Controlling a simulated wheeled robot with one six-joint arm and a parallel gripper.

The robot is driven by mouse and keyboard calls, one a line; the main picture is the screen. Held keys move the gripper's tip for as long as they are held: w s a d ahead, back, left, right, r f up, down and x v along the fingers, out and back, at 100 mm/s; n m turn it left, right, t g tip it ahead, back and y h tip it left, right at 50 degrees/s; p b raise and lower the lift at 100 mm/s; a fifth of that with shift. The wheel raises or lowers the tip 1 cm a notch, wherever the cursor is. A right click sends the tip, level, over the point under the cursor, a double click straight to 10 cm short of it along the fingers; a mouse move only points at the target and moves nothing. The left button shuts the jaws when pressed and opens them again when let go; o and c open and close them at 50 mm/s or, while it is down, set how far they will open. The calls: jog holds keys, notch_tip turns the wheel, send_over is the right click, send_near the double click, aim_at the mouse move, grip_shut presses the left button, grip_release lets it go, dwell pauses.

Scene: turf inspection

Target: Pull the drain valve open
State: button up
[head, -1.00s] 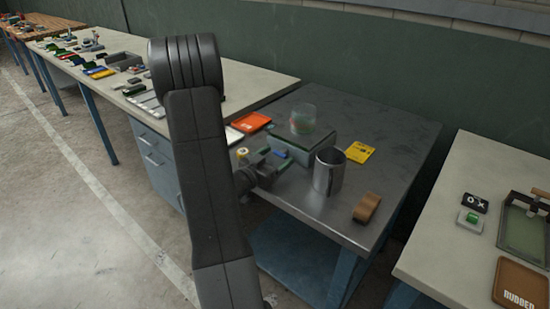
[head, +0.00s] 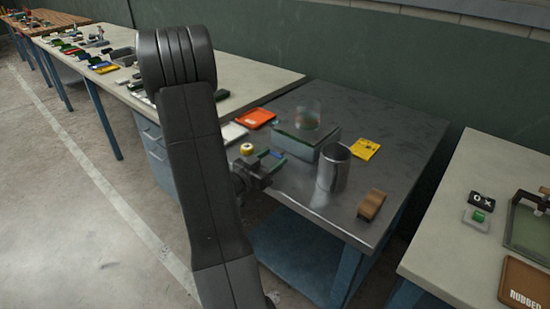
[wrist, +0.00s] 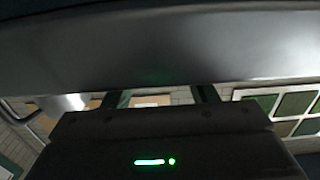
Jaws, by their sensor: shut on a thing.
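A grey box with a dark green top (head: 306,141) stands on the dark metal table, with a clear cylinder (head: 308,116) on it. My gripper (head: 272,160) is at the box's near-left side, low over the table. It is shut on a small blue piece (head: 278,154), which looks like the drain valve's handle. The jaws hide most of the valve, so how far it is open cannot be told. In the wrist view my gripper (wrist: 163,98) shows two dark green fingers against a grey surface; the held piece does not show there.
A metal cup (head: 333,168) stands close right of the box. A yellow-topped item (head: 247,149) is just left of my gripper. An orange tray (head: 256,118), a yellow card (head: 366,149) and a brown block (head: 372,204) lie around. The table's near edge is close below.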

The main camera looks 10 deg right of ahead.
jog(key=shift+s, duration=0.1)
jog(key=o, duration=1.4)
jog(key=shift+a, duration=0.15)
jog(key=v, duration=1.4)
jog(key=shift+b, duration=0.35)
jog(key=p+x, duration=0.1)
jog(key=x, duration=1.3)
jog(key=shift+w+d, duration=0.25)
jog(key=shift+d, duration=0.05)
